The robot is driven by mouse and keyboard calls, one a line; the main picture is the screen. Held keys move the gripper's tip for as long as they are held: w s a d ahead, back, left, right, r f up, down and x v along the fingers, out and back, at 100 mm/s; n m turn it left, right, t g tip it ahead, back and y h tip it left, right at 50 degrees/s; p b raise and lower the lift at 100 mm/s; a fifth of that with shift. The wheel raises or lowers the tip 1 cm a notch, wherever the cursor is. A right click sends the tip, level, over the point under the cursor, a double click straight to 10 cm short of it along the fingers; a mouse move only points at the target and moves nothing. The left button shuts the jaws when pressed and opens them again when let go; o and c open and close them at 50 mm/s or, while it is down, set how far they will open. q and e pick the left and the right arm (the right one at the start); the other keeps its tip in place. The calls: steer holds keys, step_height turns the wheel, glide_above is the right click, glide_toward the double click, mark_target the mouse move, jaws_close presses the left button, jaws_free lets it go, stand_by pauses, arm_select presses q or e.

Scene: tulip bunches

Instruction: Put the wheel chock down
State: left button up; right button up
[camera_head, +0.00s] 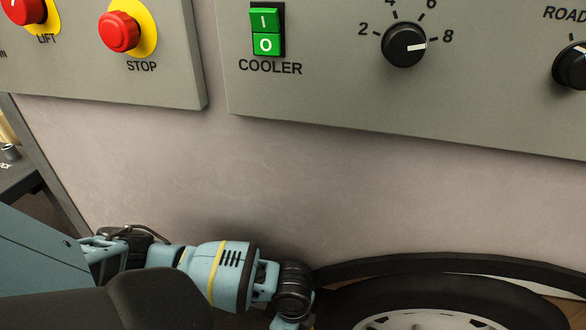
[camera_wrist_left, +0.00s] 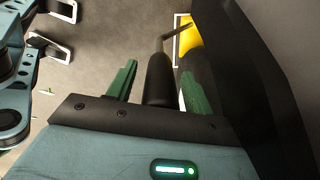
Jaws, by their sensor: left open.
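The wheel chock (camera_wrist_left: 189,38) shows as a yellow block at the top of the left wrist view, down at the floor beside a dark tyre-like surface. A thin dark rod runs from near it to a black handle grip (camera_wrist_left: 158,85). My left gripper (camera_wrist_left: 157,70) is open, with one green finger on each side of the grip. I cannot tell whether either finger touches it. The chock's lower part is partly hidden. In the head view my left arm reaches in low from the left, and its gripper and the chock are out of frame. My right gripper is not in view.
A wheel (camera_head: 430,305) under a black fender (camera_head: 470,265) stands at the lower right of the head view. Above is a panel with STOP button (camera_head: 118,32), green COOLER switch (camera_head: 266,30) and dial (camera_head: 404,45). White-edged brackets (camera_wrist_left: 52,45) show at the upper left in the wrist view.

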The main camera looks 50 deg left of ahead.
arm_select(q)
step_height(320, 180, up, 11)
steer(key=p, duration=0.4)
steer(key=shift+f, duration=0.1)
steer(key=shift+r, duration=0.8)
steer(key=shift+f, duration=0.1)
